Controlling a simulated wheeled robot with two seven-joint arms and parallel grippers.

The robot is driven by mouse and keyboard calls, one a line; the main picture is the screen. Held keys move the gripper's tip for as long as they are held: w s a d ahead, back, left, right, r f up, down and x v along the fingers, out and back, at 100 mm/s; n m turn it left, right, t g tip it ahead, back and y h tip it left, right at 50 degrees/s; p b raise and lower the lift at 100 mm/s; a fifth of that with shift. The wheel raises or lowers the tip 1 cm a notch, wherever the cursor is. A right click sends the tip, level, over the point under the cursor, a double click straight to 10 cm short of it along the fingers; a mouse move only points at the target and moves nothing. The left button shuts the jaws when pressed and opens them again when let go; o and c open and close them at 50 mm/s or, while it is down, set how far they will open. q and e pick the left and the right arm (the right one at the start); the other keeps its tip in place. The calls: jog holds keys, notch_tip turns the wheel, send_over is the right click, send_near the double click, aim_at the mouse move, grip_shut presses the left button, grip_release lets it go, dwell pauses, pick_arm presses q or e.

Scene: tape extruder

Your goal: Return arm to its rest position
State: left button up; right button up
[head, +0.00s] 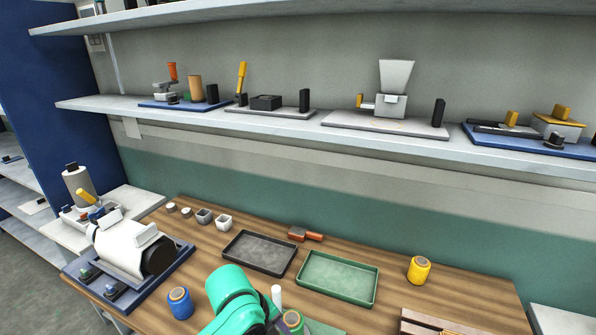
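A teal and black part of one of my arms (232,292) rises at the bottom middle, over the front of the wooden table (420,312). I cannot tell which arm it is. No fingertips of either gripper show. The tape extruder appears to be the white machine with a black roller end (125,248), on a blue base at the table's left end. My arm part is to the right of it, and apart from it in the picture.
A blue can (180,303), a yellow can (419,269) and a green can (292,322) stand on the table. A black tray (232,255) and a green tray (337,302) lie behind my arm. A shelf (270,126) with several small devices runs above.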

pick_arm(q)
jog(key=s+a+f+n+t+y, duration=0.1)
jog(key=s+a+f+n, duration=0.1)
jog(key=s+a+n, duration=0.5)
jog(key=s+a+f+n+y, duration=0.15)
jog(key=a+n, duration=0.35)
jog(key=n, duration=0.5)
jog(key=s+a+f+n+t+y, duration=0.1)
jog(key=s+a+f+n, duration=0.25)
jog(key=a+n, duration=0.4)
notch_tip(320, 180, down, 22)
jog(key=s+d+r+n+g, duration=0.1)
jog(key=s, duration=0.1)
jog(key=s+a+f+g, duration=0.1)
jog(key=s+a+f, duration=0.1)
jog(key=s+f, duration=1.3)
jog(key=shift+s+a+g, duration=0.3)
jog(key=shift+s, duration=0.8)
